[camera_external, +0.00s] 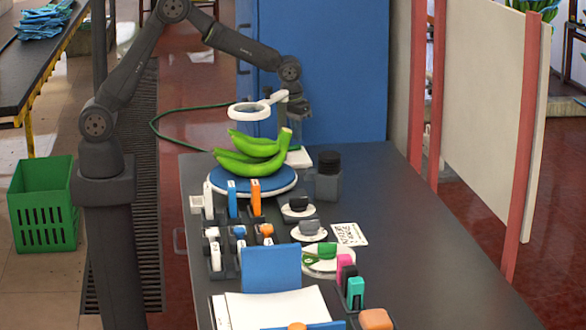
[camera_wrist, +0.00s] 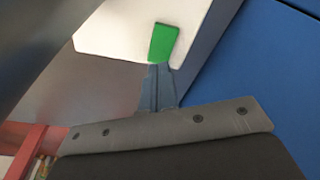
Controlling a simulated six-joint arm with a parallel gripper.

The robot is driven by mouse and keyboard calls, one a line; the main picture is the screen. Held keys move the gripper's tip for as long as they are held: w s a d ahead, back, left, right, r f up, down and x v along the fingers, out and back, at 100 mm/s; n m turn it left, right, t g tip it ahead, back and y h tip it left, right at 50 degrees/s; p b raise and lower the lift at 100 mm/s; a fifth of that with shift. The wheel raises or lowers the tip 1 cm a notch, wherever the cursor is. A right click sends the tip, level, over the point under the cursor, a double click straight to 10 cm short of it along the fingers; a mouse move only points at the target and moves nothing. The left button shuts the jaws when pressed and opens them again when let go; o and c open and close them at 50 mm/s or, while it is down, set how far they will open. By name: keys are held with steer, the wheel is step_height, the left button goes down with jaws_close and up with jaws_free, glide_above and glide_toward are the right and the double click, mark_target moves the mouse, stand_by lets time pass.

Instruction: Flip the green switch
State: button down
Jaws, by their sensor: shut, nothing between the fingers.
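The green switch (camera_wrist: 164,42) is a small green rocker on a white plate (camera_wrist: 110,30) in the wrist view. My gripper (camera_wrist: 157,70) is shut and empty, with its fingertips right at the switch's lower end; I cannot tell if they touch. In the external view my gripper (camera_external: 297,112) points down over the white base (camera_external: 298,157) of a stand with a white ring head (camera_external: 249,111), beside the blue panel. The switch cannot be made out there.
Green bananas (camera_external: 255,155) lie on a round blue-topped scale (camera_external: 252,181) just left of the base. A dark jar (camera_external: 328,176) stands close in front. Several small tools and holders fill the nearer table. A blue panel (camera_external: 335,70) rises behind; the table's right side (camera_external: 400,215) is clear.

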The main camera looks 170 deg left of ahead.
steer(key=shift+f, duration=0.95)
stand_by(0.4)
steer(key=shift+r, duration=3.55)
steer(key=shift+f, duration=0.1)
step_height(320, 180, down, 7)
steer(key=shift+r, duration=0.1)
steer(key=shift+r, duration=4.35)
steer(key=s+d+r+n+g, duration=0.1)
steer(key=s+d+r, duration=0.2)
steer(key=d+r, duration=0.4)
steer(key=shift+s+d+y, duration=0.2)
steer(key=shift+d+y, duration=0.2)
steer(key=shift+d, duration=0.85)
